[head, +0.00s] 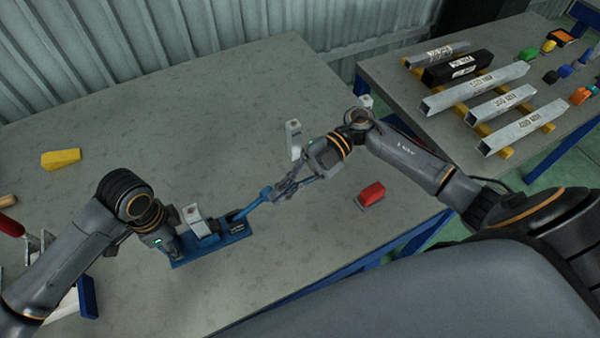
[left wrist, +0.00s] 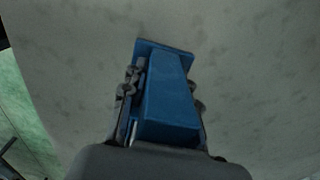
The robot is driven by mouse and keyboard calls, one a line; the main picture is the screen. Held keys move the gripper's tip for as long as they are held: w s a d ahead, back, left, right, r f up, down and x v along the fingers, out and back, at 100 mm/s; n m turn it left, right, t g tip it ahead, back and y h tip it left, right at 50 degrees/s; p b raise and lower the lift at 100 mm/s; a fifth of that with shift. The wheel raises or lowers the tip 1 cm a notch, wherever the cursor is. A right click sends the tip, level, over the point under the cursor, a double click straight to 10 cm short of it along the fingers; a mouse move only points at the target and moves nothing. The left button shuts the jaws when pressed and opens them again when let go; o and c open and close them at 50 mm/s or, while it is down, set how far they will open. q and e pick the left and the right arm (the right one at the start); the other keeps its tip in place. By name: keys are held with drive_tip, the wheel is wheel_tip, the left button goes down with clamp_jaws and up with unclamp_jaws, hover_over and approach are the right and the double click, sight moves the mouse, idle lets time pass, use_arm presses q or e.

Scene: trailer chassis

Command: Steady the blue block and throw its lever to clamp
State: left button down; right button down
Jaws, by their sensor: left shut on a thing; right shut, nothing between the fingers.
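The blue block (head: 212,251) sits on the grey worktable, left of the middle in the head view. Its blue lever (head: 252,208) slants up and to the right from the block's right end. My left gripper (head: 177,251) is at the block's left end, shut on it. In the left wrist view the block (left wrist: 168,100) lies between the fingers. My right gripper (head: 279,193) is shut with nothing between its fingers, close by the lever's upper end. Whether it touches the lever I cannot tell. The gripper partly hides the lever's tip.
A red block (head: 371,194) lies to the right and a yellow block (head: 61,158) to the far left. Tools lie at the left edge. A second table (head: 410,95) at right holds labelled metal bars (head: 474,88). The worktable's back middle is clear.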

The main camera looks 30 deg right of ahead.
sight(253, 205)
drive_tip(key=w+f, duration=0.2)
drive_tip(key=f, duration=0.1)
drive_tip(key=shift+w+a, duration=0.1)
drive_tip(key=shift+w, duration=0.1)
idle(0.4)
drive_tip(key=shift+d+f+y, duration=0.5)
drive_tip(key=shift+f+y, duration=0.1)
drive_tip(key=shift+f, duration=0.15)
use_arm(q)
drive_tip(key=shift+s, duration=0.1)
use_arm(e)
drive_tip(key=shift+d+f, duration=0.3)
drive_tip(key=shift+f, duration=0.3)
drive_tip(key=shift+s, duration=0.15)
